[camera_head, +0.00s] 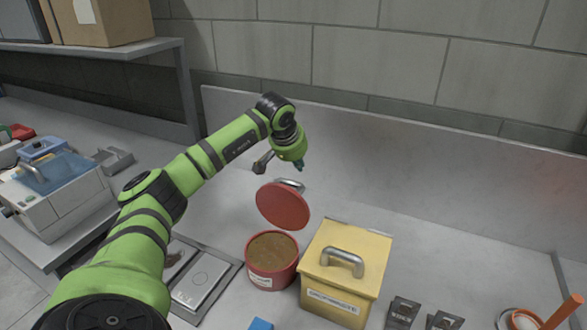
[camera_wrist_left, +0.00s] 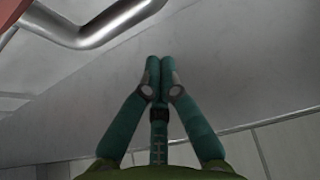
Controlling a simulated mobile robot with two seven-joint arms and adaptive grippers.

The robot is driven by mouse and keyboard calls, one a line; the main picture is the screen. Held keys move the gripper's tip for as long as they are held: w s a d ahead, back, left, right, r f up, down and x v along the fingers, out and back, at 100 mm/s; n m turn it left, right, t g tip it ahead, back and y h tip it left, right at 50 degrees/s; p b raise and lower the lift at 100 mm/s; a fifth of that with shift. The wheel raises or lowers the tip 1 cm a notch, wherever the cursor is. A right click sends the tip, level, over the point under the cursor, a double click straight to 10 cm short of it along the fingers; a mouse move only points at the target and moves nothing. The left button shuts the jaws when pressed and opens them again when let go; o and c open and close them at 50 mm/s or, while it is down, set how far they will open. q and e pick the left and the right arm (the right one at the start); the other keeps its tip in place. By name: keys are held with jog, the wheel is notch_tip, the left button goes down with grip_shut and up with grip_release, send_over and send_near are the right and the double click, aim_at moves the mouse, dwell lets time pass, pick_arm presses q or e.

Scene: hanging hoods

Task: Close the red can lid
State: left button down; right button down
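The red can (camera_head: 271,281) stands on the grey counter, its top open, with brown contents showing inside. Its red lid (camera_head: 283,206) is raised and tilted steeply above the can's back edge, red face toward the head camera. The lid's metal handle (camera_head: 292,185) shows behind its top edge. In the left wrist view the curved handle (camera_wrist_left: 95,32) is at the upper left, with a bit of red in the corner. My left gripper (camera_head: 299,165) is above and behind the lid. In the wrist view its teal fingertips (camera_wrist_left: 160,62) are together, with nothing between them and apart from the handle.
A yellow box (camera_head: 342,272) with a handle stands right beside the can. A metal scale-like plate (camera_head: 202,284) lies to its left. A small blue block (camera_head: 261,324) is in front. A grey back panel (camera_head: 430,175) rises behind the counter. A white machine (camera_head: 62,200) is far left.

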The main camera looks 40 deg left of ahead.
pick_arm(q)
jog(key=s+p, duration=0.1)
jog(key=s+d+f+p, duration=0.1)
jog(key=shift+s+f+p, duration=0.2)
jog(key=shift+s+p, duration=0.15)
jog(key=shift+s, duration=0.05)
dwell(0.5)
